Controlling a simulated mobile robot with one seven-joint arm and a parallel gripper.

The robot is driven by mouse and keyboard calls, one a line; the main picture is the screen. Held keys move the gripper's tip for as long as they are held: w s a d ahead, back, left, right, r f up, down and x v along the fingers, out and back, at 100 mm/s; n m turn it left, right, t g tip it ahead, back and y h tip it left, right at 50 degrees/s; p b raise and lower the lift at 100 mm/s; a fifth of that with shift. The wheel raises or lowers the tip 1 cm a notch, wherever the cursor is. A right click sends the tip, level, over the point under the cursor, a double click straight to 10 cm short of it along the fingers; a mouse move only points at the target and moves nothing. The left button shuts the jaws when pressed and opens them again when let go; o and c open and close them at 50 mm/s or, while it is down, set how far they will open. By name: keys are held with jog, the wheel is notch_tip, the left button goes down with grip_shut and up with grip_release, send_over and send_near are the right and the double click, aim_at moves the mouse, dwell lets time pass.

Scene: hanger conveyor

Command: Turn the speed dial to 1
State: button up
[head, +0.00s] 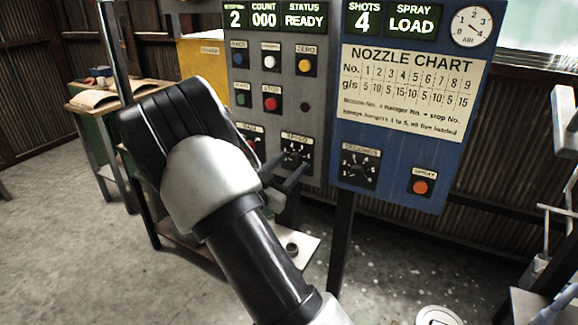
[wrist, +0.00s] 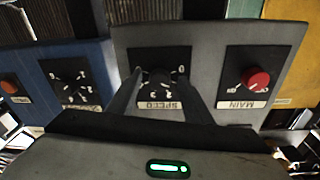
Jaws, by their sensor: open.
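The speed dial (head: 297,152) is a black knob on a dark plate marked SPEED, low on the grey control panel (head: 275,130). In the wrist view, which shows the panel upside down, the dial (wrist: 160,77) lies between the two fingers of my gripper (wrist: 160,84). The jaws are open, with one finger on each side of the knob. I cannot tell whether they touch it. In the head view my gripper (head: 284,174) is in front of the panel's lower edge, just below the dial. The knob's pointer is too dark to read.
A red MAIN switch (wrist: 257,79) sits beside the speed dial. A blue panel (head: 400,140) to the right carries the seconds dial (head: 358,168) and an orange spray button (head: 420,187). The red stop button (head: 271,103) is above. The displays read READY and LOAD.

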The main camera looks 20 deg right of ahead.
jog(key=v, duration=1.7)
jog(key=shift+a, duration=0.2)
jog(key=shift+r, duration=0.1)
